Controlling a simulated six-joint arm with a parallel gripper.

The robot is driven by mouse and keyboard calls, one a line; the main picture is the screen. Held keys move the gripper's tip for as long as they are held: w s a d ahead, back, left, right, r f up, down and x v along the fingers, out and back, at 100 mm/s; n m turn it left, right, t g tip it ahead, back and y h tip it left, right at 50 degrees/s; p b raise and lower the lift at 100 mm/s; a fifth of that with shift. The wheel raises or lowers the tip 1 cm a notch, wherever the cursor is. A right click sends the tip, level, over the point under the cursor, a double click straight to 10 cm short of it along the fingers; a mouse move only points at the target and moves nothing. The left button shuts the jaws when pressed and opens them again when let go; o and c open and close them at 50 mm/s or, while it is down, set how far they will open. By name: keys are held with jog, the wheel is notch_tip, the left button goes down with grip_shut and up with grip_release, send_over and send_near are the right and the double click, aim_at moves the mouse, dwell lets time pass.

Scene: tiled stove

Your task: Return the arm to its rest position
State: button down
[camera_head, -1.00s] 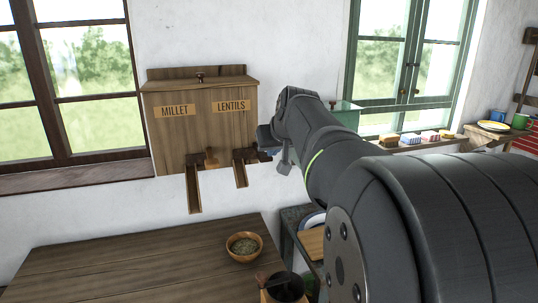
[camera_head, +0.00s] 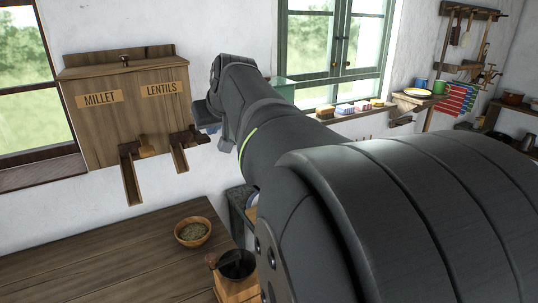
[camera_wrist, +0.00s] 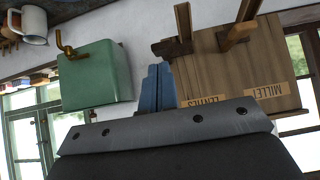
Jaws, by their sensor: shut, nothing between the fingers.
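My gripper shows in the wrist view (camera_wrist: 158,88), its two blue-grey fingers closed together with nothing between them. In the head view my dark arm reaches across the middle, and the gripper (camera_head: 205,115) is partly hidden behind its wrist. It is just right of the wooden dispenser (camera_head: 125,115) marked MILLET and LENTILS, near the lentils slide (camera_head: 185,145). The wrist view shows the dispenser (camera_wrist: 238,65) upside down, to the right of the fingers. I cannot tell whether the fingers touch it.
A green tank (camera_wrist: 95,75) with a brass tap is left of the fingers in the wrist view. A wooden table (camera_head: 100,255) below holds a bowl of lentil-like grains (camera_head: 193,232) and a wooden grinder (camera_head: 237,275).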

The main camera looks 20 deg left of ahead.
aim_at(202, 138)
jog(key=w+a+f, duration=0.1)
jog(key=w+a, duration=0.1)
jog(key=w+a+f, duration=0.3)
jog(key=w+a, duration=0.1)
jog(key=shift+f, duration=0.35)
jog(key=r, duration=0.1)
jog(key=w+a+r, duration=0.1)
jog(key=r, duration=0.1)
jog(key=shift+w+a+r, duration=0.2)
jog(key=shift+w+a, duration=0.05)
jog(key=shift+s+d+r, duration=0.2)
jog(key=shift+r, duration=0.45)
